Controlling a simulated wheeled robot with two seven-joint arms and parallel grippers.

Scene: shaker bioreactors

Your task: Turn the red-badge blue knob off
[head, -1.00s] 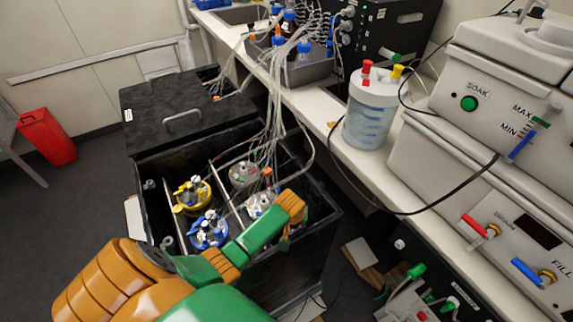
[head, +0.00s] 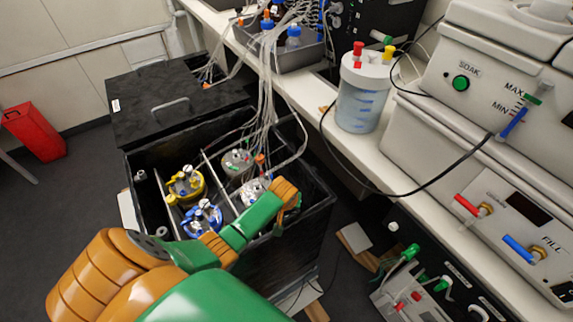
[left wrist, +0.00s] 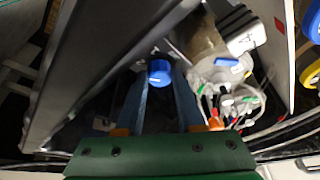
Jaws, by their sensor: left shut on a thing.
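A blue knob (left wrist: 159,72) sits between the fingertips of my left gripper (left wrist: 160,80) in the left wrist view. The two blue-grey fingers are closed around it. No red badge can be made out beside the knob. A vessel with a whitish top and coloured fittings (left wrist: 225,75) stands just right of the fingers. In the head view my green and orange left arm reaches over the right side of the open black bath (head: 318,205). The knob and fingertips are hidden there by my arm. My right gripper is in neither view.
A yellow-topped vessel (head: 186,184) and a blue-topped vessel (head: 203,218) stand in the bath beside my arm. Thin tubes (head: 268,110) rise from it to the bench. A clear jar (head: 362,95) and a white machine (head: 480,150) occupy the bench at right.

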